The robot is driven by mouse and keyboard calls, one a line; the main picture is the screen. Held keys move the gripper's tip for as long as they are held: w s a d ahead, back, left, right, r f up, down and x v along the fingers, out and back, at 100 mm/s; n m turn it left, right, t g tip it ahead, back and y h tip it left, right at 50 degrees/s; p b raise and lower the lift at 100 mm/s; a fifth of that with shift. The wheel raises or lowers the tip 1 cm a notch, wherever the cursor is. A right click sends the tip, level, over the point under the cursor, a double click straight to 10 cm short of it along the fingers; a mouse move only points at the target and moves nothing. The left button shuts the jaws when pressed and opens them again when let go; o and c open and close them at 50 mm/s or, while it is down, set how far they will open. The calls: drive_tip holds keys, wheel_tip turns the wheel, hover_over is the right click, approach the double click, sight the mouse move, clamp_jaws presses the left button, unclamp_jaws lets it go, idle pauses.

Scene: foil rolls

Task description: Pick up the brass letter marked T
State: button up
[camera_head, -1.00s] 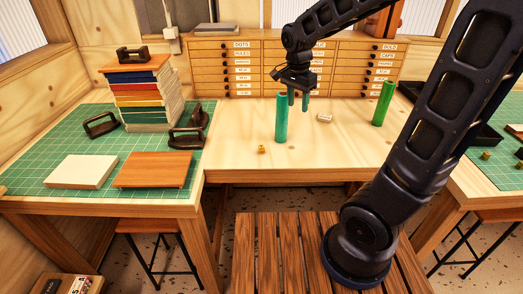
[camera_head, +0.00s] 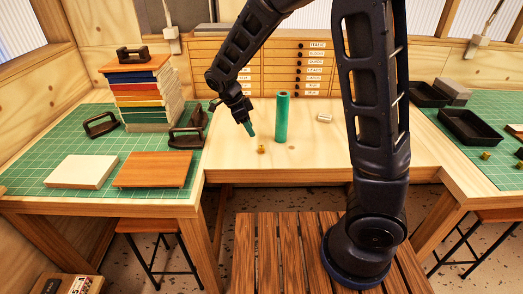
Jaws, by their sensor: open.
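A small brass piece (camera_head: 261,149) stands on the bare wooden middle of the bench, in front of the teal roll. Its letter is too small to read. My gripper (camera_head: 250,131) is open with its fingers pointing down, above and slightly left of this piece. I see no contact between them. More small brass pieces, one (camera_head: 486,156) and another (camera_head: 519,153), lie on the green mat at the far right. Their letters cannot be read either.
An upright teal foil roll (camera_head: 282,117) stands just right of my gripper. Black trays (camera_head: 470,128) are at right. A book stack (camera_head: 148,95) and black-handled tools (camera_head: 101,125) are at left.

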sight(261, 146)
drive_tip(key=x, duration=0.4)
drive_tip(key=shift+f, duration=0.1)
drive_tip(key=x, duration=0.4)
drive_tip(key=shift+s+d+f, duration=0.15)
drive_tip(key=shift+s+d, duration=0.1)
drive_tip(key=shift+s, duration=0.05)
drive_tip(key=shift+d+f, duration=0.2)
drive_tip(key=shift+f, duration=0.3)
drive_tip(key=shift+c, duration=0.2)
clamp_jaws()
